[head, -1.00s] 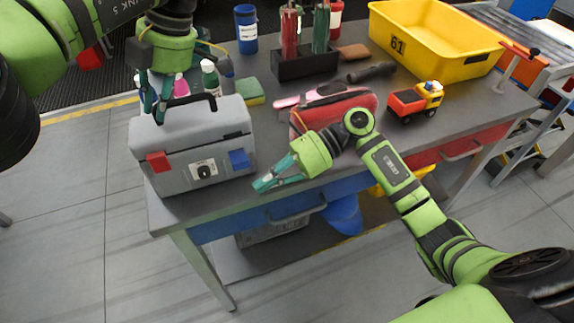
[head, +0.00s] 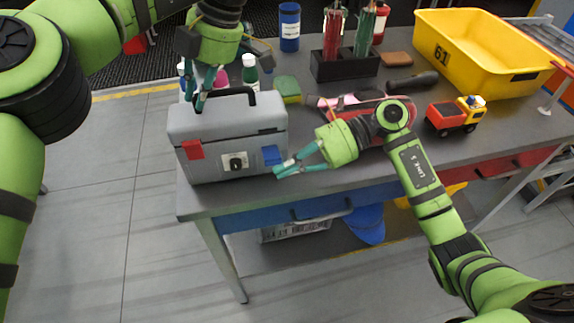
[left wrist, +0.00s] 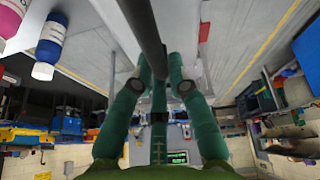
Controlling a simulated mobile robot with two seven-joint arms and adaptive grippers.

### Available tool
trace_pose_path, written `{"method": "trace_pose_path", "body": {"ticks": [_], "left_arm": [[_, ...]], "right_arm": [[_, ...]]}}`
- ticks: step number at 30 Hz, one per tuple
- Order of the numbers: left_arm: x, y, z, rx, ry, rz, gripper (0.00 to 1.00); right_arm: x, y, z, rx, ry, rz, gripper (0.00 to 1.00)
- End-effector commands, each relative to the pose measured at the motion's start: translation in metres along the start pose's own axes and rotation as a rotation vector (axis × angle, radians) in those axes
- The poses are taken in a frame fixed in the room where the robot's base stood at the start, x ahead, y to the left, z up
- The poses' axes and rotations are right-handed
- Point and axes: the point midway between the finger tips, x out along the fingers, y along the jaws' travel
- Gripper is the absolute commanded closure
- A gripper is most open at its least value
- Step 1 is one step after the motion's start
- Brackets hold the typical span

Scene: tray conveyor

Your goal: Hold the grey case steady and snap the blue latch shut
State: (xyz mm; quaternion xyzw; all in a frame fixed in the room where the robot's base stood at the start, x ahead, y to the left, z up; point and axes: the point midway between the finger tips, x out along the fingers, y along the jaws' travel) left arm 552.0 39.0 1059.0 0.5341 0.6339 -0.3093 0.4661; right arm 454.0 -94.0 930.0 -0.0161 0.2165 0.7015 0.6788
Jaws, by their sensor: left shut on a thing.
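The grey case (head: 207,124) stands upright on the left end of the table. Its front has a red latch (head: 193,150) at the left, a dial in the middle and the blue latch (head: 271,154) at the right. I cannot tell how far the blue latch is tilted. My left gripper (head: 198,104) is above the lid, shut on the case's black handle (head: 240,91); the dark handle bar also crosses the left wrist view (left wrist: 148,38) between the fingers. My right gripper (head: 279,171) has its fingertips together just below the blue latch; contact is unclear.
A red bag (head: 366,112) lies behind my right gripper. A toy truck (head: 455,115), tool holder (head: 345,66) and yellow bin (head: 485,50) are further right. The table's front edge is close below the case.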

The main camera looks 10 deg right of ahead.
Motion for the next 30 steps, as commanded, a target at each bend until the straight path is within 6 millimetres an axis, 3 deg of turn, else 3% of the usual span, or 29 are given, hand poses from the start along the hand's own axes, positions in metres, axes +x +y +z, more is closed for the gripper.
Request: {"method": "trace_pose_path", "body": {"ticks": [15, 30], "left_arm": [[0.0, 0.0, 0.0, 0.001, 0.0, 0.001, 1.0], [0.0, 0.0, 0.0, 0.001, -0.001, 0.001, 1.0]], "right_arm": [[-0.002, 0.002, 0.004, 0.101, 0.0, 0.035, 1.0], [-0.008, 0.007, 0.021, 0.437, 0.0, 0.151, 1.0]]}}
